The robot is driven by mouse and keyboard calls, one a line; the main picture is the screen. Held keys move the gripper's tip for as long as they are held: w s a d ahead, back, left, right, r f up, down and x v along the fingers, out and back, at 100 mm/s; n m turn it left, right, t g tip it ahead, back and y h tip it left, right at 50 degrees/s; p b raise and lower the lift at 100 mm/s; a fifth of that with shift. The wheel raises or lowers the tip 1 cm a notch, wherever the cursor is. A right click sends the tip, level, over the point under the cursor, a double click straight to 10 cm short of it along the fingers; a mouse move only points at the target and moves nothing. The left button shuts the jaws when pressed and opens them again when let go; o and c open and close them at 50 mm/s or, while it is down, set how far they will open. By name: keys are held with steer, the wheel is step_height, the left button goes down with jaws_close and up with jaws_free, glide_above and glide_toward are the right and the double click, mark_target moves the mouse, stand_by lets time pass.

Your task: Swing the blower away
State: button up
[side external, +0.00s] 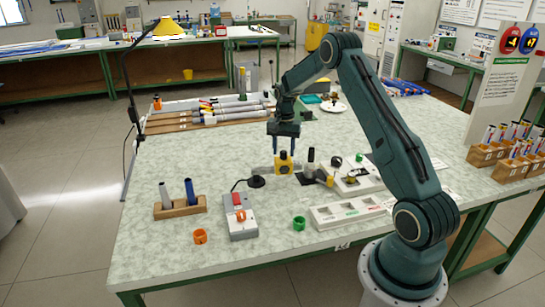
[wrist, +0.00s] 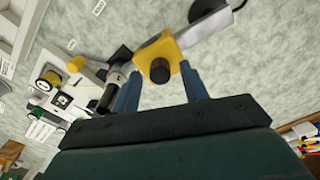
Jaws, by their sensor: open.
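A yellow block (side external: 284,163) with a black round knob stands on the bench below my gripper (side external: 285,148). In the wrist view the yellow block (wrist: 155,50) joins a grey bar (wrist: 208,27) running to the upper right; this looks like the blower, though I cannot be sure. My gripper (wrist: 160,72) is open, fingers down, one on each side of the yellow block. Nothing is clearly gripped, and I cannot tell whether the fingers touch it. A dark upright cylinder (side external: 311,158) on a black base stands just right of the block; it shows beside the left finger in the wrist view.
A grey box with a red switch (side external: 238,217) stands to the front left. A wooden holder with two rods (side external: 180,206) is further left. A white tray (side external: 347,212) lies to the front right, and rods lie on a rack (side external: 210,116) behind.

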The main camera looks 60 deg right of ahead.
steer(key=shift+f, duration=0.15)
jaws_close()
